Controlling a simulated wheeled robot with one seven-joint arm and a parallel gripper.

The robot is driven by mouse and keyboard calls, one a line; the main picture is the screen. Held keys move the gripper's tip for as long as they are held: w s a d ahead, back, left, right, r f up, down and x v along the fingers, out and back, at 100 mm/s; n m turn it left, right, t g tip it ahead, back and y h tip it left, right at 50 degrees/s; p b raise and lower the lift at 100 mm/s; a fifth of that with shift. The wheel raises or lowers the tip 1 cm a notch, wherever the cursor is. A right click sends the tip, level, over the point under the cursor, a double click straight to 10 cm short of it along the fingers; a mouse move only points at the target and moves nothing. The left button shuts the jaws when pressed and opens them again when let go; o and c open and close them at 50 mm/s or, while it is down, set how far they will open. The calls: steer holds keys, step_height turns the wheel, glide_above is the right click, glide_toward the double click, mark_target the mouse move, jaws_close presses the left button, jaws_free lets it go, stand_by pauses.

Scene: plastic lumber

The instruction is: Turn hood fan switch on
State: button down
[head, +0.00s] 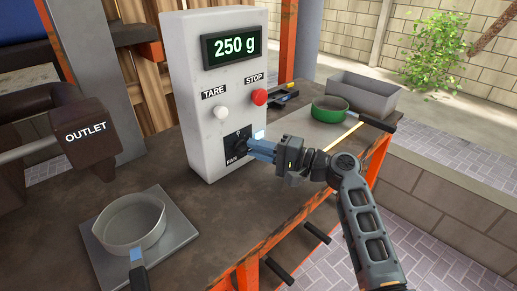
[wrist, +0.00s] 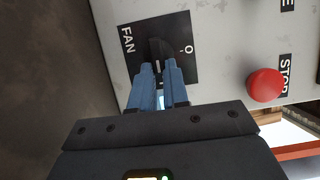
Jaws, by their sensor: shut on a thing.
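The fan switch (head: 236,139) is a dark knob on a black plate marked FAN and 0, low on the front of a white control box (head: 190,75). The wrist view shows the knob (wrist: 157,47) between my blue fingertips. My gripper (head: 251,148) reaches the switch from the right and is shut on the knob. The fingers hide part of the knob, and its exact setting is hard to tell.
A white TARE button (head: 221,112) and a red STOP button (head: 260,97) sit just above the switch. The display (head: 233,48) reads 250 g. A pan (head: 131,222) stands at the front left, a green pan (head: 330,108) at the right.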

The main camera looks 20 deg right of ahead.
steer(key=c, duration=1.1)
jaws_free()
steer(key=shift+b+v, duration=0.45)
steer(key=shift+v, duration=3.45)
steer(key=shift+f, duration=0.1)
